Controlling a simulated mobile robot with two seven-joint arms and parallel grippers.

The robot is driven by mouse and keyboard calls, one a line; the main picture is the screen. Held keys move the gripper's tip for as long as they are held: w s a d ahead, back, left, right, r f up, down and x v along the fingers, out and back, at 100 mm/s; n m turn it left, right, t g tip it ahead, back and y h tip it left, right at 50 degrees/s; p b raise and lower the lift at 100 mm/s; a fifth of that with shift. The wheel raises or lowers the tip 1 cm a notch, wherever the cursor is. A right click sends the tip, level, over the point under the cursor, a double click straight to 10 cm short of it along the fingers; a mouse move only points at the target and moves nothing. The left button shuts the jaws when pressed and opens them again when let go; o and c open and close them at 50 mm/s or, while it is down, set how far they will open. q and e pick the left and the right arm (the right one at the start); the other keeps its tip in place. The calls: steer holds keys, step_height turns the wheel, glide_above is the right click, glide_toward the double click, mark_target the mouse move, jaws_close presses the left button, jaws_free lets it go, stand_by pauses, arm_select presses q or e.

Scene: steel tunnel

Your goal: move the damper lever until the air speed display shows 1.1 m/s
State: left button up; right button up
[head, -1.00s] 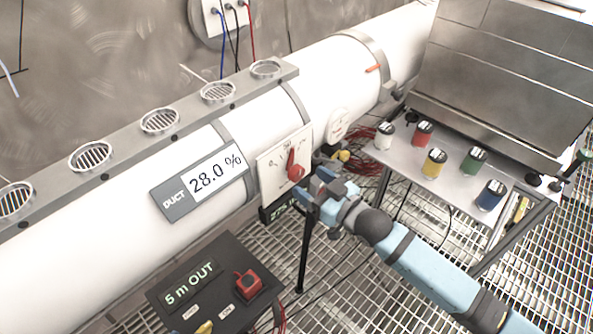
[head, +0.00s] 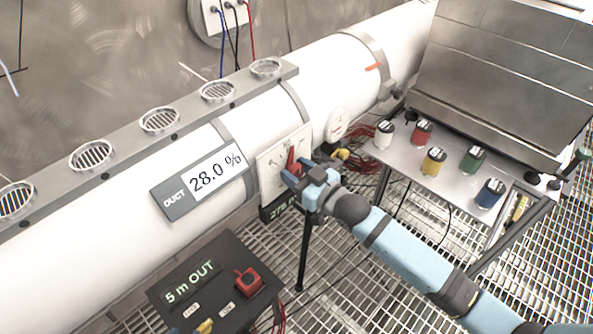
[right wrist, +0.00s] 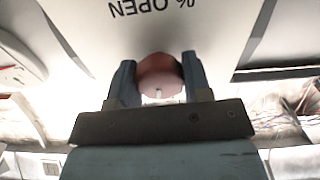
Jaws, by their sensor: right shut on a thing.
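The damper lever (head: 291,159) is red and sits on a white scale plate (head: 269,168) on the side of the duct. My right gripper (head: 297,178) is at the lever's lower end. In the right wrist view its fingers (right wrist: 158,65) are shut on both sides of the lever's round reddish knob (right wrist: 160,82), with "% OPEN" upside down on the plate beyond. A dark display (head: 285,207) with green digits under the plate is partly hidden by my gripper, and its reading is unclear. My left gripper is out of view.
A grey duct panel (head: 176,201) reads 28.0 %. A black box (head: 190,282) in front reads "5 m OUT" and has a red switch (head: 249,282). Several coloured jars stand on a metal table (head: 408,158) at right. A round gauge (head: 338,122) sits just beyond the plate.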

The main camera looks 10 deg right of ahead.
steer(key=shift+r+n+p, duration=0.2)
steer(key=shift+n+p, duration=0.65)
steer(key=shift+n, duration=0.15)
steer(key=shift+f+n, duration=0.2)
steer(key=shift+n, duration=0.5)
steer(key=o, duration=0.9)
steer(key=shift+o, duration=0.2)
steer(key=shift+s, duration=0.1)
steer(key=shift+s+d, duration=0.2)
steer(key=shift+s, duration=0.05)
steer(key=b+v, duration=0.1)
steer(key=v, duration=1.2)
